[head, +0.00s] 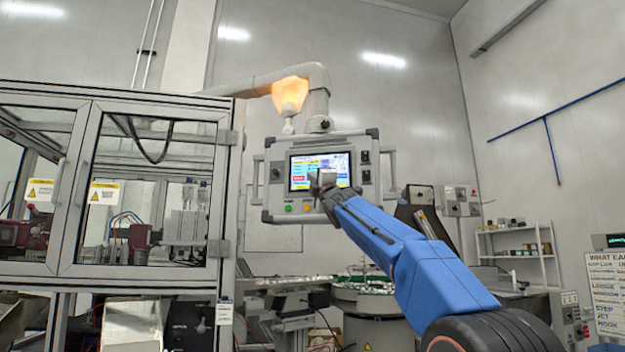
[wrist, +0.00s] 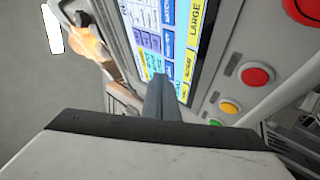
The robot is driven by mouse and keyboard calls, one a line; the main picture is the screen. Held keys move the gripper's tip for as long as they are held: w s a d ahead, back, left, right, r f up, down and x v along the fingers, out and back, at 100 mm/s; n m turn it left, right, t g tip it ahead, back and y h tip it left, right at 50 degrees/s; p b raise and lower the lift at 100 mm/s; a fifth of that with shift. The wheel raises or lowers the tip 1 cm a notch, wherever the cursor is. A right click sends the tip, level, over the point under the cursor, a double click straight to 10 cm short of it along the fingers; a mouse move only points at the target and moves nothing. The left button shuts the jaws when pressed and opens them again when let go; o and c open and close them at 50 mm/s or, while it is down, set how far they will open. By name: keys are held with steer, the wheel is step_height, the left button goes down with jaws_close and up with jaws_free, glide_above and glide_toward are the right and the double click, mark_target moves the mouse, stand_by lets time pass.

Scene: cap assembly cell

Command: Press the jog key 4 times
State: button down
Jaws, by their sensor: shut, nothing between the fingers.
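The control panel (head: 270,190) hangs on an arm, with a lit touchscreen (head: 305,165) in its middle. My gripper (head: 322,182) is in front of the screen's lower right part and hides some of it. In the wrist view the shut, empty fingers (wrist: 160,90) overlap the edge of the screen (wrist: 150,30), which has blue, yellow and pale keys. I cannot read which key is the jog key, and I cannot tell whether the fingertips touch the screen. A red button (wrist: 257,75), an amber button (wrist: 229,107) and a green button (wrist: 215,122) sit below the screen.
Dark switches (head: 365,176) are on the panel's right side, and tubular handles flank it. A framed glass machine enclosure (head: 228,180) stands to the left. An orange-lit lamp (head: 290,92) is above the panel. A green bowl feeder (head: 365,303) stands below.

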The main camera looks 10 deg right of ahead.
steer(key=shift+s+a, duration=0.15)
steer(key=shift+s, duration=0.25)
steer(key=shift+s+a, duration=0.35)
steer(key=shift+s, duration=0.4)
steer(key=shift+s+a, duration=0.35)
steer(key=shift+s, duration=0.45)
steer(key=shift+s+a, duration=0.35)
steer(key=shift+s, duration=0.4)
